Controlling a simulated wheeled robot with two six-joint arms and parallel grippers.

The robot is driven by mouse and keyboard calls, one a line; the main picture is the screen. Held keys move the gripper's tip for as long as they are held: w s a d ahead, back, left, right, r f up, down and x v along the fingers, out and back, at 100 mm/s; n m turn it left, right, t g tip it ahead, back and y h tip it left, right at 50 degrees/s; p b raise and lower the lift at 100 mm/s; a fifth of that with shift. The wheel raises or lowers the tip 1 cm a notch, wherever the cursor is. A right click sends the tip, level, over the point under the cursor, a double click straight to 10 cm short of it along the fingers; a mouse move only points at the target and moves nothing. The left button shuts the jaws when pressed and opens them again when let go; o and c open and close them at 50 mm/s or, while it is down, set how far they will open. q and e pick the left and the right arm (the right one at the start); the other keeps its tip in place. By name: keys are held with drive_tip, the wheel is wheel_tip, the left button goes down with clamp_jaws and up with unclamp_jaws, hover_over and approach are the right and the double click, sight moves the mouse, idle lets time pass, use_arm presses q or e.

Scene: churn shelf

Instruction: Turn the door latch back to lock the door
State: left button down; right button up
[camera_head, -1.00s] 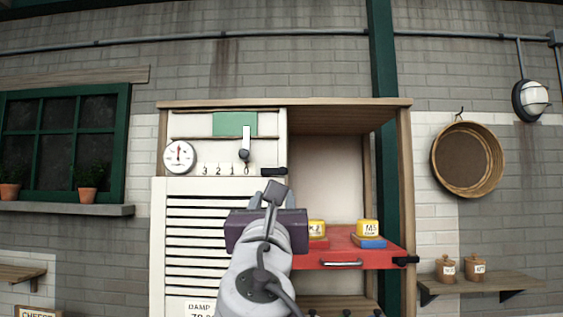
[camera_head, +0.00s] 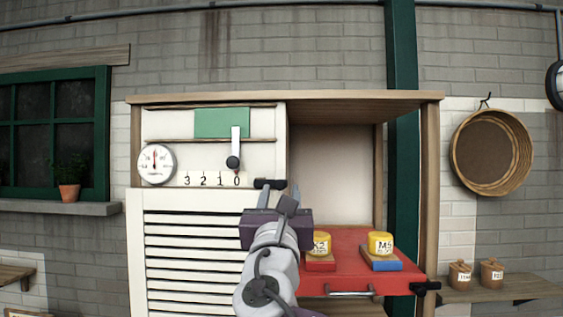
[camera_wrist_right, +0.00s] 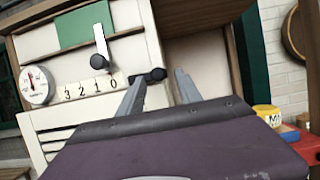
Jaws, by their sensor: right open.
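The white louvered door (camera_head: 205,250) is closed in the left part of the cabinet. A black latch (camera_head: 270,184) lies about level at the door's upper right corner; it also shows in the right wrist view (camera_wrist_right: 149,76). My right gripper (camera_head: 281,194) is open and empty, just below and slightly right of the latch. In the right wrist view its two fingers (camera_wrist_right: 160,80) point up toward the cabinet, the left one overlapping the latch's lower edge. I cannot tell whether it touches. My left gripper is not in view.
A red shelf (camera_head: 350,273) carrying yellow-topped blocks sticks out right of my right gripper, with a black fitting (camera_head: 425,288) at its corner. A dial (camera_head: 156,164) and a lever (camera_head: 234,150) sit above the door. The upper right compartment (camera_head: 330,175) is empty.

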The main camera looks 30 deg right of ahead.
drive_tip(key=shift+p+x, duration=0.35)
drive_tip(key=shift+x, duration=0.6)
drive_tip(key=shift+w+r, duration=0.15)
drive_tip(key=shift+r, duration=0.1)
drive_tip(key=shift+a+r, duration=0.1)
drive_tip(key=shift+r, duration=0.05)
drive_tip(key=shift+s+a, duration=0.2)
drive_tip(key=shift+s, duration=0.15)
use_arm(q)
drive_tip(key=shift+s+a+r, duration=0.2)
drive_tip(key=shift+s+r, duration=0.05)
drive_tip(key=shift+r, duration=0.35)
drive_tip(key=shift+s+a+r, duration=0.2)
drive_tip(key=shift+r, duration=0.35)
use_arm(e)
drive_tip(key=shift+w, duration=0.1)
drive_tip(key=shift+w+d, duration=0.15)
drive_tip(key=shift+d, duration=0.1)
drive_tip(key=c, duration=0.3)
drive_tip(key=shift+w, duration=0.15)
clamp_jaws()
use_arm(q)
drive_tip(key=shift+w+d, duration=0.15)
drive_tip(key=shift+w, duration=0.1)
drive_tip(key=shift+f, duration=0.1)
